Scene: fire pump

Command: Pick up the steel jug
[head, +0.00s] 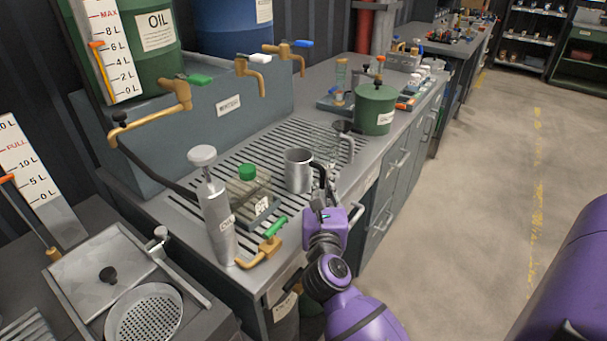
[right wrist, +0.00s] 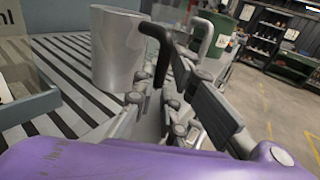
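The steel jug (head: 298,170) stands upright on the slatted drain grate of the bench, its black handle toward my right gripper. It also shows in the right wrist view (right wrist: 116,48), at the upper left, with the black handle (right wrist: 160,48) curving down in front of the fingers. My right gripper (head: 324,188) is beside the jug, on its handle side. In the right wrist view the fingers (right wrist: 167,72) are apart, with the handle between or just ahead of them. Contact with the handle cannot be made out. My left gripper is not in view.
A small clear container with a green cap (head: 248,174) and a tall grey cylinder (head: 217,213) stand left of the jug. A wire-like jug (head: 338,143) and a green pot (head: 375,109) stand behind it. Brass taps (head: 183,95) overhang the grate. The floor at right is clear.

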